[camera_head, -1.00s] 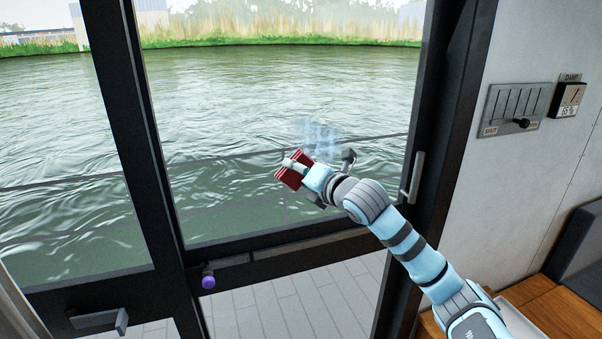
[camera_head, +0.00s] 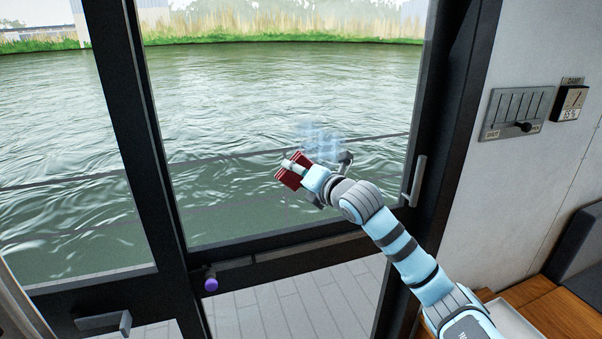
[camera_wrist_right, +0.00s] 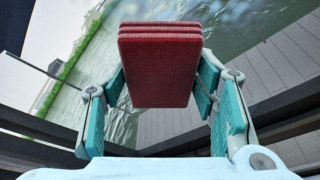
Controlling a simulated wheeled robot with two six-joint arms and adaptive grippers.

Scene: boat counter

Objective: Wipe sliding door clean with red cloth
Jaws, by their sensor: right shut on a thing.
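My right gripper (camera_head: 296,165) is in front of the glass of the sliding door (camera_head: 152,170). It is shut on the folded red cloth (camera_head: 286,180), which shows on both sides of the fingers. In the right wrist view the red cloth (camera_wrist_right: 160,62) fills the space between the teal fingers of the gripper (camera_wrist_right: 160,90). A pale bluish smudge (camera_head: 318,140) is on the glass just above and right of the cloth. I cannot tell whether the cloth touches the glass. My left gripper is not in view.
A vertical handle (camera_head: 417,180) is on the door frame right of the glass. A slider panel (camera_head: 517,112) and a small gauge (camera_head: 571,101) are on the right wall.

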